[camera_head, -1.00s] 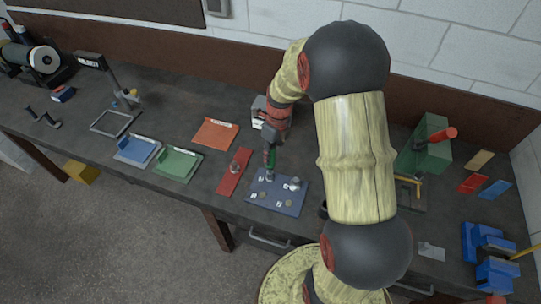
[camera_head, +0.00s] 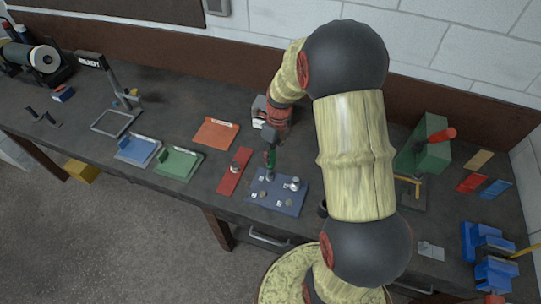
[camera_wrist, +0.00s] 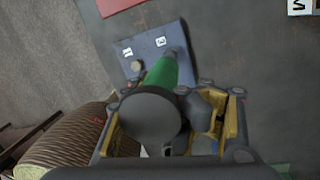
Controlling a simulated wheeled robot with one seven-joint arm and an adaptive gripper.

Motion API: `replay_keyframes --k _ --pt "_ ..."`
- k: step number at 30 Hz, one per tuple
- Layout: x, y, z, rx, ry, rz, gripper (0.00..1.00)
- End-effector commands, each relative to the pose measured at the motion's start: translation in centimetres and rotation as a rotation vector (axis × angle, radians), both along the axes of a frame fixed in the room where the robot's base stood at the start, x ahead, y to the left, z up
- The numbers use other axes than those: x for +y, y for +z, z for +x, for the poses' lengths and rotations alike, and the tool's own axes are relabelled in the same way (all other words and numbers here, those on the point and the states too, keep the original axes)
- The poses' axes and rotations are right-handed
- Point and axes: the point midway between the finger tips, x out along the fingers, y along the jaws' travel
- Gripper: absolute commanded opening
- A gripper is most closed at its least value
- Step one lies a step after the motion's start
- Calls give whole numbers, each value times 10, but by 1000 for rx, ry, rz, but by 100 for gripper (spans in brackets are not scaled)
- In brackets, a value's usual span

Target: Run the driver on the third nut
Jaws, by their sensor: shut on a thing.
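My gripper (camera_head: 272,138) is shut on the green driver (camera_head: 271,157), which points down at the dark blue plate (camera_head: 295,208). The driver's tip is at the plate's back left part; whether it sits on a nut there is hidden. A silver nut or stud (camera_head: 294,184) stands at the plate's back right. Small round pieces (camera_head: 262,195) lie near white number labels at the front. In the wrist view the driver's green body (camera_wrist: 163,72) and dark round end (camera_wrist: 150,120) cover part of the plate (camera_wrist: 146,36).
A red strip (camera_head: 233,176) with a silver piece on it lies left of the plate. Green (camera_head: 178,164), blue (camera_head: 136,151) and orange (camera_head: 215,133) trays lie further left. A green block with a red-handled tool (camera_head: 425,140) stands to the right.

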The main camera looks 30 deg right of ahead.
Motion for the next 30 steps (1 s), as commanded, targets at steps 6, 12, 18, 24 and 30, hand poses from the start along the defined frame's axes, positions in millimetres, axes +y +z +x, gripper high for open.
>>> replay_keyframes --k 6,12,18,24,30 --pt "0 0 1 -1 0 -1 0" --pt "0 -2 1 -1 0 -1 0" --pt "0 -4 1 -1 0 -1 0" --pt "0 -5 0 -1 0 -1 0" --pt "0 -6 0 0 0 0 0"
